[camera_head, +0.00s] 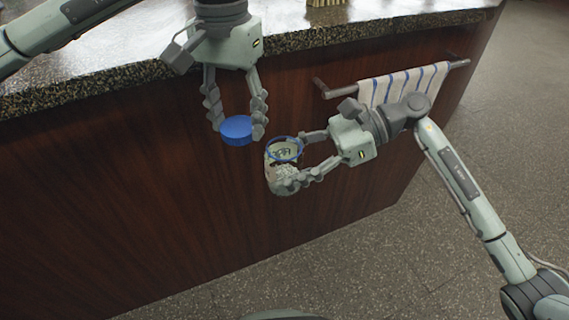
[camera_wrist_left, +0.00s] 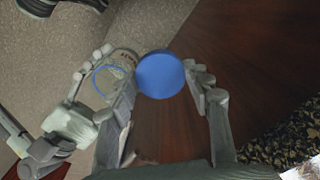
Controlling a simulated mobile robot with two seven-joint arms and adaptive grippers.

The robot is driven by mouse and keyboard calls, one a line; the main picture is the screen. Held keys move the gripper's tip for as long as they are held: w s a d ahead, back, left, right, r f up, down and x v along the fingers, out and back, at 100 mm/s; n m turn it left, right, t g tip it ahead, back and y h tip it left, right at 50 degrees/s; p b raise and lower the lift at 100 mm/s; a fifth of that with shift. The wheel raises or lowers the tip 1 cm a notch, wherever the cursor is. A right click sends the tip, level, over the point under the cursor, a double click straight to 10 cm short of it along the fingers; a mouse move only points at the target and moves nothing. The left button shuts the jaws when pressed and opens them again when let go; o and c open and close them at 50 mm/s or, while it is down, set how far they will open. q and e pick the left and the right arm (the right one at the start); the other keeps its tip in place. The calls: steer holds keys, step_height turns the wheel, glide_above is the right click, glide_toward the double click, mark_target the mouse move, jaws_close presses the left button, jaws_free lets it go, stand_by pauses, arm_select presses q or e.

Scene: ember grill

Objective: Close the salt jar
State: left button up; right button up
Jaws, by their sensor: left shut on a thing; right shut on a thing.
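A blue round lid (camera_head: 237,130) is held between the fingers of my left gripper (camera_head: 236,122), which points down in front of the counter. The salt jar (camera_head: 277,171), pale with a blue rim and an open top, is held by my right gripper (camera_head: 283,160), which reaches in from the right. The lid is above and to the left of the jar's mouth, apart from it in the head view. In the left wrist view the lid (camera_wrist_left: 160,74) is beside the jar (camera_wrist_left: 122,62) and overlaps its edge in the picture. My right gripper's fingers partly cover the jar.
A counter with a speckled stone top (camera_head: 290,42) and dark wood front (camera_head: 150,190) stands behind both grippers. A striped towel (camera_head: 402,86) hangs on a rail (camera_head: 458,64) near my right gripper. The speckled floor (camera_head: 400,255) in front is clear.

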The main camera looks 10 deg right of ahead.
mark_target(284, 164)
arm_select(q)
steer(key=s+d+r+m, duration=0.2)
steer(key=d+r, duration=0.4)
steer(key=d, duration=0.1)
steer(key=shift+s+m, duration=0.25)
steer(key=shift+m, duration=0.05)
steer(key=shift+f, duration=1.95)
steer(key=shift+f, duration=0.85)
steer(key=shift+f, duration=0.6)
steer(key=m, duration=0.6)
steer(key=shift+m, duration=0.4)
